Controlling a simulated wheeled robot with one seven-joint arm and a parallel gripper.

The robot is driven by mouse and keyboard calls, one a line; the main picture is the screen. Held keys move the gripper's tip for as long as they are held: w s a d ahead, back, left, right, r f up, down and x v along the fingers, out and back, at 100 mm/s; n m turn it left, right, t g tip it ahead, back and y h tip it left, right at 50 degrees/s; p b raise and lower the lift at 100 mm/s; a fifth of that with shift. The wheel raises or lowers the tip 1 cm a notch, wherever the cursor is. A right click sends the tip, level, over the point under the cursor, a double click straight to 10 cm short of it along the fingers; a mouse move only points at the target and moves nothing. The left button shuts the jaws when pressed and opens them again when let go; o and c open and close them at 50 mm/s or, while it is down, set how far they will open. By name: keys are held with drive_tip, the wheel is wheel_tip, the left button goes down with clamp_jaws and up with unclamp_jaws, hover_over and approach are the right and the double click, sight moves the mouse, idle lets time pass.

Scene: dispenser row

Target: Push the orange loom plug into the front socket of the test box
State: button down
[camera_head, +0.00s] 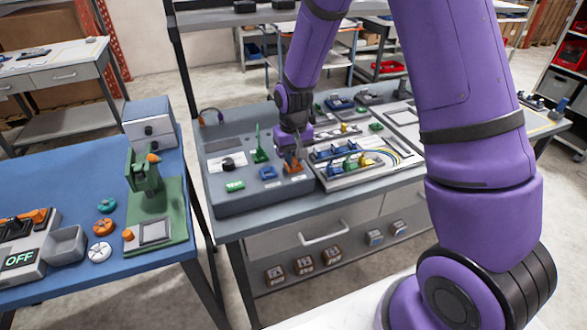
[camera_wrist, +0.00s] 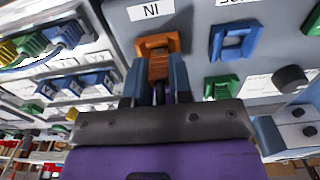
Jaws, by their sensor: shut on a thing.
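The test box (camera_head: 262,201) is a grey console on the middle bench. My gripper (camera_head: 292,153) is over its right part, pointing down. In the wrist view my gripper (camera_wrist: 158,78) is shut on the orange loom plug (camera_wrist: 157,67), one dark finger on each side. The plug lines up with an orange-framed socket (camera_wrist: 158,42) under the label "IN". It appears to be at the socket mouth; how deep it sits cannot be told. The socket's orange also shows in the head view (camera_head: 294,168), partly behind my gripper.
Beside it are a blue socket (camera_wrist: 233,43), a green socket (camera_wrist: 220,87) and a black knob (camera_wrist: 290,78). A green lever (camera_head: 260,152) stands close left of my gripper. A board with coloured plugs and wires (camera_head: 375,172) lies close on the right.

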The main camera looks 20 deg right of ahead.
drive_tip(key=shift+f, duration=0.2)
drive_tip(key=c, duration=0.5)
unclamp_jaws()
drive_tip(key=shift+c, duration=0.2)
drive_tip(key=shift+r, duration=3)
